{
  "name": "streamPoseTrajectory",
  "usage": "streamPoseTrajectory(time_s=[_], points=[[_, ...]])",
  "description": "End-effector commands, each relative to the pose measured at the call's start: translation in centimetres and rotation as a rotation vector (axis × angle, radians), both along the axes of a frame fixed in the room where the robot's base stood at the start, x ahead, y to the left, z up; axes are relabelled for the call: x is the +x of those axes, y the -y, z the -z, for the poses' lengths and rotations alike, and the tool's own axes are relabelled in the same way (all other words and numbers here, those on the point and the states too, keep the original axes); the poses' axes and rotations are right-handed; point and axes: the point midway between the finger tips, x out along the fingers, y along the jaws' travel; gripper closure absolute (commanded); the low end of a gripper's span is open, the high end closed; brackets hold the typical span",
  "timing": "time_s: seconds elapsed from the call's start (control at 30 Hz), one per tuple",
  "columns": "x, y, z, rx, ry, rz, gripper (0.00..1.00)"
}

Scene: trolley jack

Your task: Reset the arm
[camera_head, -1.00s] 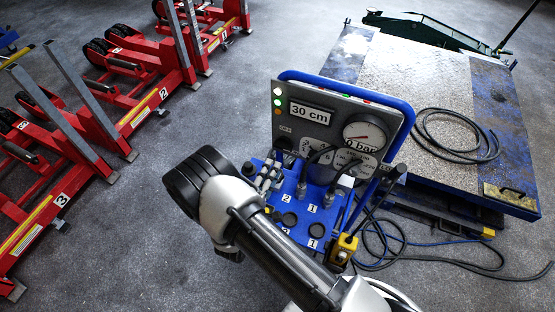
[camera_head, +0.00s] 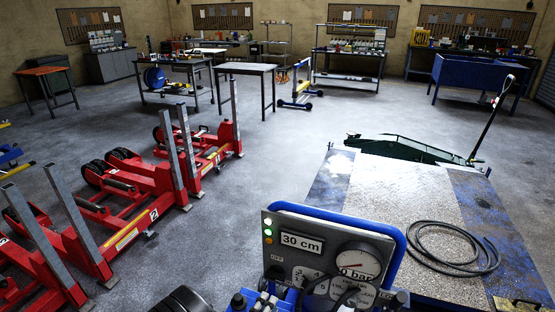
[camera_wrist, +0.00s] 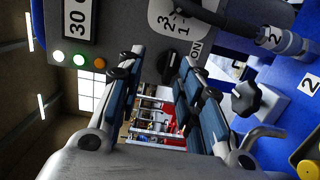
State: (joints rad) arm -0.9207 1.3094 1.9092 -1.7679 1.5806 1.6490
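My gripper (camera_wrist: 162,72) shows in the wrist view with its two dark-padded fingers spread apart. Nothing is between them. It faces the control panel (camera_wrist: 125,35), close to a black knob next to the "ON" mark. I cannot tell whether a finger touches the panel. In the head view the control panel (camera_head: 300,265) stands at the bottom centre, with a "30 cm" label, a "0 bar" gauge and indicator lights. Only a dark part of my arm (camera_head: 183,300) shows at the bottom edge; my gripper is out of that view.
A lift platform (camera_head: 400,190) with a coiled black hose (camera_head: 455,250) lies at right. A green trolley jack (camera_head: 410,148) is behind it. Red wheeled stands (camera_head: 130,195) fill the left. Tables (camera_head: 245,70) and workbenches stand at the back. The floor between is clear.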

Motion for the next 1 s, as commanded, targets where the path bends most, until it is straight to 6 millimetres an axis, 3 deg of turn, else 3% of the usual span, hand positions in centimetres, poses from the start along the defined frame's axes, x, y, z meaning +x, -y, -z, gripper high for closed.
streamPoseTrajectory(time_s=[0.1,0.23,0.37,0.5,0.73,1.0], points=[[1.1,4.0,-5.3,0.013,-0.022,0.194,0.67],[0.4,9.6,-10.8,0.049,-0.097,0.437,0.67],[-1.9,14.6,-15.1,0.128,-0.197,0.647,0.67],[-5.6,18.9,-18.7,0.261,-0.32,0.828,0.67],[-12.6,22.8,-22.4,0.569,-0.512,0.992,0.67],[-19.5,22.4,-25.1,1.007,-0.644,0.951,0.67]])
